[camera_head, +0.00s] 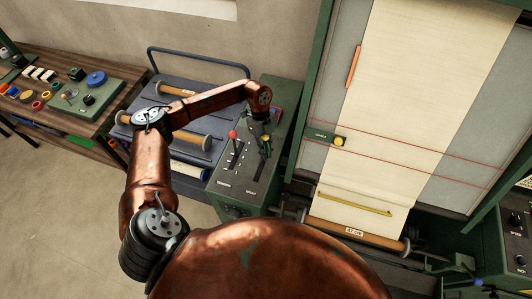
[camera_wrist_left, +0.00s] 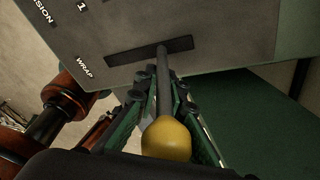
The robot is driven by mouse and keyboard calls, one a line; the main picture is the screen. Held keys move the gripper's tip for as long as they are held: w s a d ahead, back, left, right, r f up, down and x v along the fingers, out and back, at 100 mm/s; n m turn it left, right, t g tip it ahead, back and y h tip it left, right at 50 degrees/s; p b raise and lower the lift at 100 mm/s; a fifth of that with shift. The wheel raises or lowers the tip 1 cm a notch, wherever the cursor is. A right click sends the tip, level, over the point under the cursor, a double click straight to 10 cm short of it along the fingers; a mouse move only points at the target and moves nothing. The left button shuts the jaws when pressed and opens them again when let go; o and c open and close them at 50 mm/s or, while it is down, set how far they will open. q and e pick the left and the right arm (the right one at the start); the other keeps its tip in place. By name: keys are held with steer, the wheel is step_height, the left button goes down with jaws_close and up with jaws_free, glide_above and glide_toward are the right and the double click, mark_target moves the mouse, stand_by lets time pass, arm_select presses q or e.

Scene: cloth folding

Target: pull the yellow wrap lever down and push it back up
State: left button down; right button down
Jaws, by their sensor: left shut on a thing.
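The wrap lever has a yellow knob (camera_wrist_left: 166,138) on a grey shaft. In the left wrist view the shaft rises from a dark slot (camera_wrist_left: 125,57) in the grey panel, beyond the slot's middle on the side away from the WRAP label (camera_wrist_left: 84,68). My left gripper (camera_head: 264,146) is over the panel's upper right part in the head view. In the left wrist view its green fingers (camera_wrist_left: 163,98) are shut on the lever, one on each side of the shaft, with the knob between them on the near side. My right gripper is not in view.
A lever with a red knob (camera_head: 232,134) stands left of my gripper on the same green console (camera_head: 225,197). A loom with cream cloth (camera_head: 400,90) stands to the right. A blue cart (camera_head: 205,158) with spools and a wooden bench (camera_head: 60,60) are to the left.

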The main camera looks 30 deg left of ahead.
arm_select(q)
steer(key=c, duration=2.2)
jaws_free()
steer(key=shift+w+a+r, duration=0.1)
steer(key=shift+w+a, duration=0.05)
steer(key=shift+w, duration=0.3)
steer(key=shift+c, duration=0.2)
steer(key=shift+o, duration=1.1)
steer(key=shift+s, duration=0.1)
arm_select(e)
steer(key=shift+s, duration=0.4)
arm_select(q)
steer(key=v, duration=1.2)
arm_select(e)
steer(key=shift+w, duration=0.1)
arm_select(q)
steer(key=shift+s, duration=0.15)
